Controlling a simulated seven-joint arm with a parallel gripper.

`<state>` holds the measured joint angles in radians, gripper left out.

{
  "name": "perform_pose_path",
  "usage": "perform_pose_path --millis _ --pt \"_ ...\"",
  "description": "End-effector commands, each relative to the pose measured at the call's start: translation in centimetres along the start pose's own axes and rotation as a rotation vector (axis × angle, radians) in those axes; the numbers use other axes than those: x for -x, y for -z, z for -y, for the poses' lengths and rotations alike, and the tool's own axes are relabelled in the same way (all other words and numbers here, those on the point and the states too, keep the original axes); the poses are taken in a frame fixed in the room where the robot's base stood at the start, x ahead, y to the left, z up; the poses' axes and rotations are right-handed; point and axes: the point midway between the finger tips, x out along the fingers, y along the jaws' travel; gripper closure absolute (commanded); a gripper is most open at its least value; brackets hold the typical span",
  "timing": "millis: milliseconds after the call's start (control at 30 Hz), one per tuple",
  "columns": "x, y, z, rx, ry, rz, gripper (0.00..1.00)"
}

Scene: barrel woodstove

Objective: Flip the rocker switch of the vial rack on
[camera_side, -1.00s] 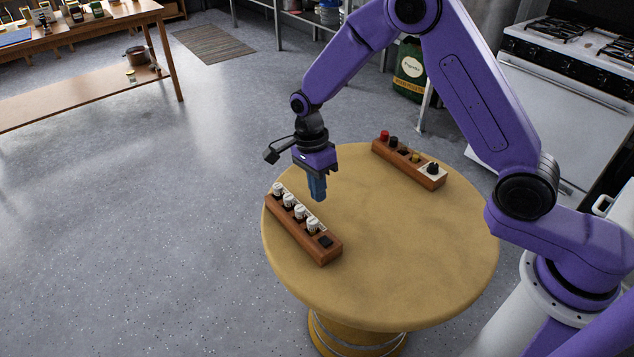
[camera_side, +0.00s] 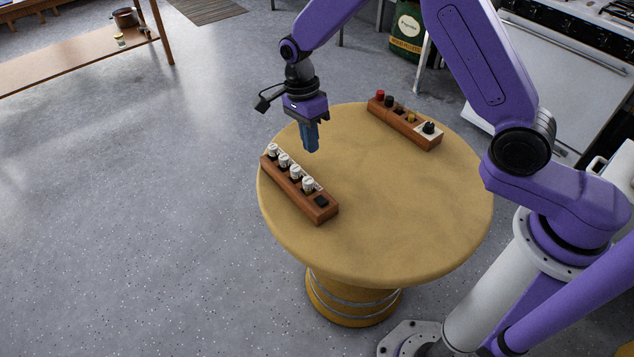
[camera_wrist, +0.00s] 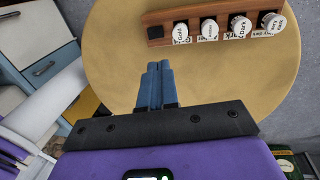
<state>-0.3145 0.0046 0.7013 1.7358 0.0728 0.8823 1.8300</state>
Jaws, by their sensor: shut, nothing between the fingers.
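The vial rack (camera_side: 294,194) is a long reddish-brown wooden block near the left edge of the round table. Several white-capped vials (camera_side: 295,172) stand upright in it. Its black rocker switch (camera_side: 321,201) sits at the near right end; which way it is tipped is too small to tell. In the wrist view the rack (camera_wrist: 218,29) lies at the top, with the switch (camera_wrist: 155,32) at its left end. My gripper (camera_side: 311,148) has blue fingers, shut and empty, pointing down above the table behind the rack, apart from it. The fingers (camera_wrist: 157,68) also show in the wrist view.
A second wooden block (camera_side: 404,124) with a red knob, black knobs and a yellow part stands at the table's back right. The middle and front of the round table (camera_side: 400,220) are clear. A white stove (camera_side: 555,85) stands behind on the right.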

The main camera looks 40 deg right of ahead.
Motion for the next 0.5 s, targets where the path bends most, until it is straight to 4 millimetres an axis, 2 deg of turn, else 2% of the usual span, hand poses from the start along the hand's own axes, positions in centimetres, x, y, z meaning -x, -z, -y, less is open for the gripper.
perform_pose_path --millis 233,500 --pt "-2.0 0.0 -0.1 0.0 -0.005 -0.001 1.0" --pt "-7.0 0.0 -0.1 0.001 -0.007 -0.002 1.0"
